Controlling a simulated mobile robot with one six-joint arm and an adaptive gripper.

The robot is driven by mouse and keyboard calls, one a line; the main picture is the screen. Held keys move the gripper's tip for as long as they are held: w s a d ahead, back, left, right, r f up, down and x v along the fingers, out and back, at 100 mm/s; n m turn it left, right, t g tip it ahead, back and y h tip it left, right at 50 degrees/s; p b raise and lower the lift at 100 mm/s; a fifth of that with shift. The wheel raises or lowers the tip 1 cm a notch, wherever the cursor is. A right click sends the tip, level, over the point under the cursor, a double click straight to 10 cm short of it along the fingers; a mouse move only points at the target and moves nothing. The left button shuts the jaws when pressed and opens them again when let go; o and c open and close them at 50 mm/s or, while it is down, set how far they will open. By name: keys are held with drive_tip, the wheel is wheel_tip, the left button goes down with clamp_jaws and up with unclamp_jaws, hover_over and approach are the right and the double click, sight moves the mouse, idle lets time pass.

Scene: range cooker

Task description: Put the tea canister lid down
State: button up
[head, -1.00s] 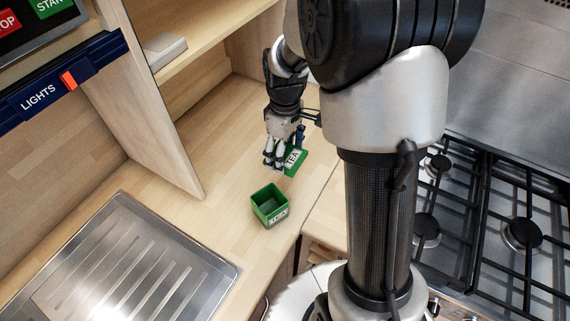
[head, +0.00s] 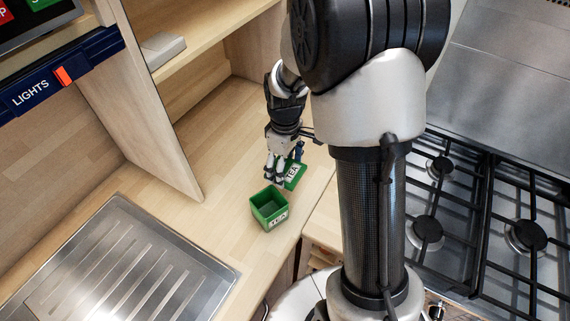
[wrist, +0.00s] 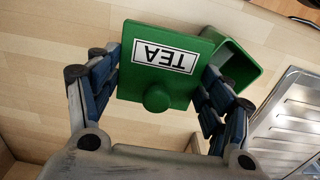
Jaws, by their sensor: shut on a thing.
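The tea canister lid (wrist: 172,78) is a flat green square with a round knob and a white TEA label. It also shows in the head view (head: 294,175). My gripper (wrist: 155,88) is shut on the lid, with its fingers on two opposite sides. In the head view my gripper (head: 282,172) is low over the wooden counter, just behind the open canister. The green tea canister (head: 269,209) stands upright and open on the counter. In the wrist view the canister (wrist: 235,62) is partly hidden behind the lid. I cannot tell whether the lid touches the counter.
The wooden counter (head: 225,150) is clear to the left of and behind the canister. A steel drainer (head: 125,265) lies at the front left, and a shelf panel (head: 150,110) rises at the left. The gas hob (head: 475,210) is at the right.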

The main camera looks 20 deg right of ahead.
drive_tip(key=o, duration=1)
drive_tip(key=shift+f, duration=0.15)
drive_tip(key=shift+c, duration=0.2)
wheel_tip(320, 180, up, 13)
drive_tip(key=p, duration=0.4)
drive_tip(key=s+a+r+m+t, duration=0.2)
drive_tip(key=s+r, duration=0.3)
drive_tip(key=s, duration=0.5)
drive_tip(key=s+a+r+m+t, duration=0.2)
drive_tip(key=s+a+r+m, duration=0.3)
drive_tip(key=s, duration=0.5)
drive_tip(key=shift+s+r+t, duration=0.2)
drive_tip(key=shift+s+t, duration=0.1)
drive_tip(key=shift+b, duration=0.3)
